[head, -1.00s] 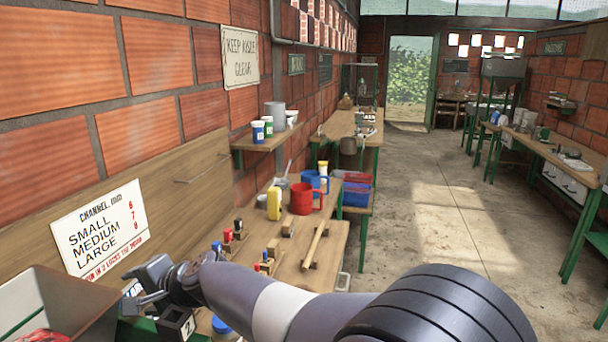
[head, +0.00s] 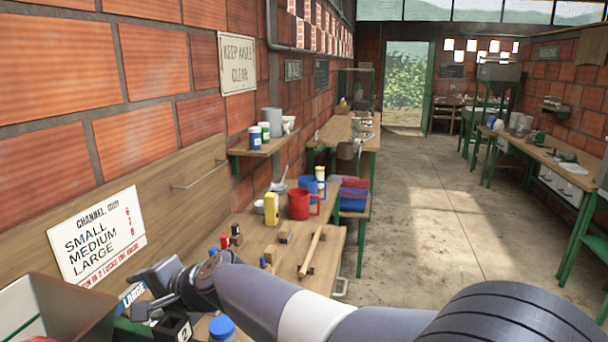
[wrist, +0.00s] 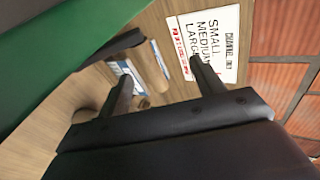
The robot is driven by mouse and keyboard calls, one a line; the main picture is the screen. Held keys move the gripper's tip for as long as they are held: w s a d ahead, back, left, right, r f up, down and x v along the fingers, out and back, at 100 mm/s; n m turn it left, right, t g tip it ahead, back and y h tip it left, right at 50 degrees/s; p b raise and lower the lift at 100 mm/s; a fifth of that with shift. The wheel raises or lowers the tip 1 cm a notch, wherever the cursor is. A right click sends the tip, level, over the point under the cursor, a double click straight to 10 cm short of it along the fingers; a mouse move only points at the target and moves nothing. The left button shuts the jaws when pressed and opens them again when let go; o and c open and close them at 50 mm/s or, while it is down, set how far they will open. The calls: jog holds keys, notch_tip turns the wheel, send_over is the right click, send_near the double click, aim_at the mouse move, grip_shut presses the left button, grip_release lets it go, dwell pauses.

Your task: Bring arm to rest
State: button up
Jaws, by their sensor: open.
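My arm reaches from the lower right of the head view to the left end of the workbench (head: 240,250). My gripper (head: 140,291) is open at the lower left, above the bench by the wall board. The sign also shows in the head view (head: 97,236). A grey-green bin (head: 62,305) stands left of my gripper. A black block marked 2 (head: 178,330) is just below it.
A blue-lidded jar (head: 222,329) is beside my forearm. A red mug (head: 300,204), a yellow bottle (head: 271,209) and a wooden bar (head: 313,251) are farther along the bench. A wall shelf (head: 258,147) holds cups. The floor (head: 430,230) to the right is open.

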jog(key=x, duration=0.7)
jog(key=shift+w+a+f, duration=0.1)
jog(key=shift+w+f, duration=0.15)
jog(key=shift+f, duration=0.1)
